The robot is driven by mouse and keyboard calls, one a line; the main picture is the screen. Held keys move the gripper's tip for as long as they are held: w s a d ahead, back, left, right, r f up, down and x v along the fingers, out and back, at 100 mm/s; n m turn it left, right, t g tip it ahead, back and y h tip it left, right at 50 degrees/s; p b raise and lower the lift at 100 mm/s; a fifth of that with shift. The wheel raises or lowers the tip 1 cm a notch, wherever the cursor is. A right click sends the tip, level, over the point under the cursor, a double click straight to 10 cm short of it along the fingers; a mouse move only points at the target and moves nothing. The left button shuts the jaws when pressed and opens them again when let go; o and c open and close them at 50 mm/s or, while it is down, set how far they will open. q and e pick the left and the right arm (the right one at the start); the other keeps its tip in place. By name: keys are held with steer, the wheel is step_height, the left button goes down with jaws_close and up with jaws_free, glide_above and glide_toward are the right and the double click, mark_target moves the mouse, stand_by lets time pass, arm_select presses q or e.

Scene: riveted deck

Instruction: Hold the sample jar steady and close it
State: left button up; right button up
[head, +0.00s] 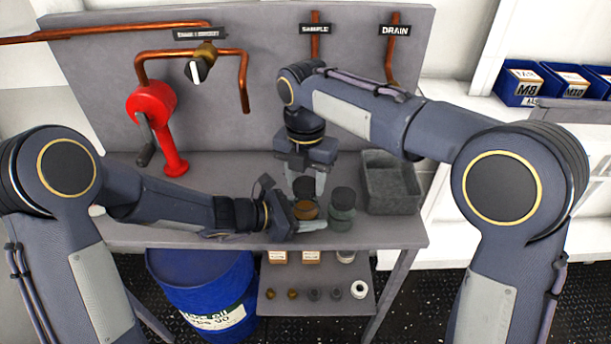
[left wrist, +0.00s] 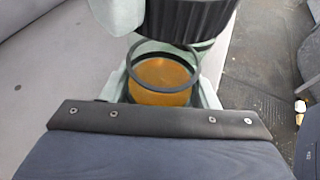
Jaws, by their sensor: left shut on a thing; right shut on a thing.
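The sample jar (head: 306,211) stands near the front edge of the bench and holds amber liquid. My left gripper (head: 308,224) is shut around it from the left. In the left wrist view the jar (left wrist: 161,80) is open, with its dark rim and the liquid showing. My right gripper (head: 304,184) points down from above and is shut on a black ribbed lid (head: 304,188). In the left wrist view the lid (left wrist: 188,18) hangs over the far side of the jar mouth, not covering the near part. Any contact between lid and rim is hard to tell.
A second, greenish jar with a dark lid (head: 342,207) stands close to the right of the sample jar. A red hand pump (head: 158,125) stands at the left, with copper pipes (head: 191,52) on the back panel.

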mark_target(305, 210)
steer(key=shift+f, duration=0.9)
steer(key=shift+f, duration=0.55)
